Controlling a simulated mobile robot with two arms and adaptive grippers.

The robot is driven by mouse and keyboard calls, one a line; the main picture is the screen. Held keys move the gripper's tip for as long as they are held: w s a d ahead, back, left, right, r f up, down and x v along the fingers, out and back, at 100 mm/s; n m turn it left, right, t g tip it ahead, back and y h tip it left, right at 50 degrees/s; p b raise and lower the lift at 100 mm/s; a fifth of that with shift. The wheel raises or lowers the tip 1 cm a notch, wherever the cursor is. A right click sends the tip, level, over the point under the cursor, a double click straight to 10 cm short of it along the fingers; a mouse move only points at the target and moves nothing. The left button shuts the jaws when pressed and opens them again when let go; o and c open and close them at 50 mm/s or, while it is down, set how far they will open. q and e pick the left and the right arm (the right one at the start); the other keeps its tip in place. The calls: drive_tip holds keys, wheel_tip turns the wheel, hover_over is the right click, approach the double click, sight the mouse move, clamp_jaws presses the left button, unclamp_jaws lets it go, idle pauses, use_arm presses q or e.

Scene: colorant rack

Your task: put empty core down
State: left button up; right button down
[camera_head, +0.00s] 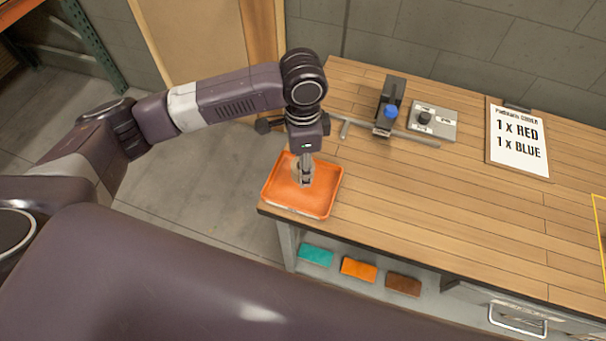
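My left gripper (304,176) points straight down over an orange tray (272,194) at the left end of the wooden table. Its fingers are small in the picture and look close together, low over the middle of the tray. An empty core cannot be made out clearly. Something greyish shows at the fingertips, but I cannot tell whether it is a core or the fingers themselves. I cannot tell whether the fingertips touch the tray floor. My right gripper is not in view.
Behind the tray stand a dark device with a blue part (390,112) and a grey control box (441,127). A board reading "1 x RED, 1 x BLUE" (518,142) lies to the right. Teal (316,255), orange (359,269) and brown (404,284) blocks sit below. The table's middle (430,200) is clear.

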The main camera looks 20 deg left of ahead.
use_arm(q)
wheel_tip(320, 180, down, 5)
drive_tip(key=shift+f+p, duration=0.1)
drive_tip(key=shift+p, duration=0.2)
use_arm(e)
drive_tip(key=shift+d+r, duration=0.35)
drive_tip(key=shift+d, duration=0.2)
use_arm(q)
drive_tip(key=o, duration=0.9)
drive_tip(key=shift+o, duration=0.2)
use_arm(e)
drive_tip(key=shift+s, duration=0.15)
use_arm(q)
wheel_tip(320, 180, up, 12)
drive_tip(key=b, duration=0.2)
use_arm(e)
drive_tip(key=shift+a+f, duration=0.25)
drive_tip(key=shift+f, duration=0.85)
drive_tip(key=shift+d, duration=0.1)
use_arm(q)
drive_tip(key=shift+s, duration=0.1)
